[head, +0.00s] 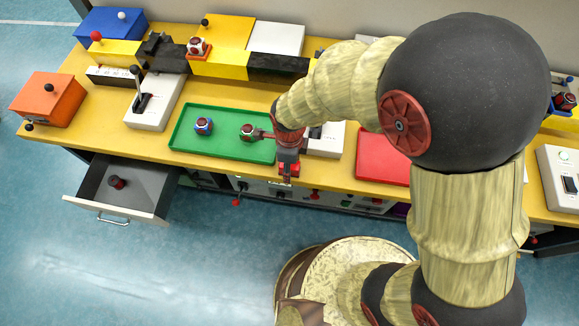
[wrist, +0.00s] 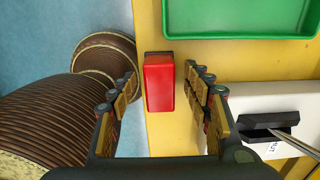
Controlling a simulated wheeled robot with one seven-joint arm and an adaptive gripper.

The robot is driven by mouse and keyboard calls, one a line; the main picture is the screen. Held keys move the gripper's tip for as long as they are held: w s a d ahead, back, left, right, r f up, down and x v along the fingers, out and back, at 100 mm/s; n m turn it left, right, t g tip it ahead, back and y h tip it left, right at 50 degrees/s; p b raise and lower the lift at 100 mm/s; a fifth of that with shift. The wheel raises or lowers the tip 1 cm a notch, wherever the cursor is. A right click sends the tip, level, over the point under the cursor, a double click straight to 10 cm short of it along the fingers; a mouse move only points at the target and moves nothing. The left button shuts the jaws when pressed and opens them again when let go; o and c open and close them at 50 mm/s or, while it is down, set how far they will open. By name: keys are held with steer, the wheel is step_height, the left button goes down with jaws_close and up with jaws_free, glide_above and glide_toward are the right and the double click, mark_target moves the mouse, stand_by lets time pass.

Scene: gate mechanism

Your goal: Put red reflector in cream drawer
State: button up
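The red reflector (wrist: 159,83) is a small red block with a dark end. It lies on the yellow table at its front edge, beside the green tray's near corner. My gripper (wrist: 160,74) is open, with one finger on each side of the block in the wrist view; no contact shows. In the head view my gripper (head: 288,152) hangs over this spot and partly hides the block. The pulled-out drawer (head: 150,205) at lower left has a pale front with a metal handle and a grey inside. A dark knob-like piece with red (head: 117,182) lies in it.
The green tray (head: 190,140) holds a blue-and-white and a red-and-white piece. A white box with a dark slot (wrist: 250,100) stands just right of the block. A red tray (head: 380,160) lies farther right. Boxes and levers line the table's back.

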steer(key=shift+c, duration=1.2)
jaws_close()
steer(key=shift+r, duration=0.1)
